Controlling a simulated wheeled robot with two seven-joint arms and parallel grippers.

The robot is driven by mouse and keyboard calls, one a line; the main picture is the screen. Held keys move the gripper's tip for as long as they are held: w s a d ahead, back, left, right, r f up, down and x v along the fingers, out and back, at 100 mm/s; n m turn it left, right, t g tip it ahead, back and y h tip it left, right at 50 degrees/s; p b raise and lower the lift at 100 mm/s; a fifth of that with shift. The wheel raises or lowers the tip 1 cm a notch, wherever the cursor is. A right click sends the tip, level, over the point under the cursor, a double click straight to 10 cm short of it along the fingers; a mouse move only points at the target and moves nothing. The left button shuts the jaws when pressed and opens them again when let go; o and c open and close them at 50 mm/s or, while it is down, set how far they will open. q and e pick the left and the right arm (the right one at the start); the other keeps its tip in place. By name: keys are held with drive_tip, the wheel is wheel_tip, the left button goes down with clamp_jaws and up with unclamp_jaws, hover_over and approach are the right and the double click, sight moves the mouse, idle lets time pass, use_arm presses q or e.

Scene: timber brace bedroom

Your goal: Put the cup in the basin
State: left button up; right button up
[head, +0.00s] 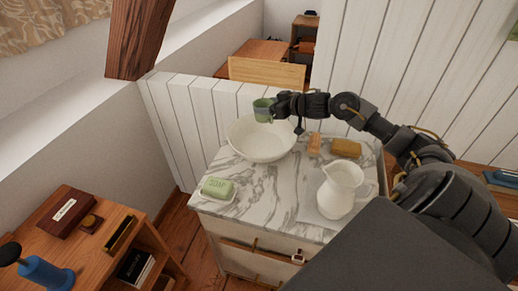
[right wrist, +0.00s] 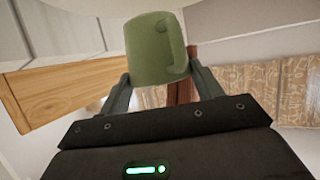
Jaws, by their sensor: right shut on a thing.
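The green cup (head: 262,109) is in my right gripper (head: 276,105), above the back part of the white basin (head: 248,146). The basin stands on the marble top of a washstand. In the right wrist view the cup (right wrist: 154,48) sits between the two fingers of the right gripper (right wrist: 160,88), which are shut on it; its handle shows on the right side. The cup is clear of the basin's floor; whether it touches the rim I cannot tell. My left gripper is not in view.
On the marble top (head: 262,186) stand a white pitcher (head: 340,190) at the right, a green soap on a dish (head: 217,188) at front left, a yellow-brown sponge (head: 346,148) and a small wooden brush (head: 314,144). White plank panels (head: 200,115) rise behind the washstand.

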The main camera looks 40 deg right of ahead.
sight(269, 119)
drive_tip(key=shift+w+f, duration=0.1)
drive_tip(key=shift+d+f, duration=0.1)
drive_tip(key=f, duration=0.5)
drive_tip(key=shift+s+d+f, duration=0.1)
drive_tip(key=shift+s+f, duration=0.05)
drive_tip(key=shift+s, duration=0.05)
drive_tip(key=shift+f+p, duration=0.3)
drive_tip(key=shift+f, duration=1.9)
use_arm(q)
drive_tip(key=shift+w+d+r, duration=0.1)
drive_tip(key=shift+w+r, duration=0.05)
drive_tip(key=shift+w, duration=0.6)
use_arm(e)
drive_tip(key=shift+r, duration=0.1)
drive_tip(key=o, duration=1.1)
drive_tip(key=shift+f, duration=0.2)
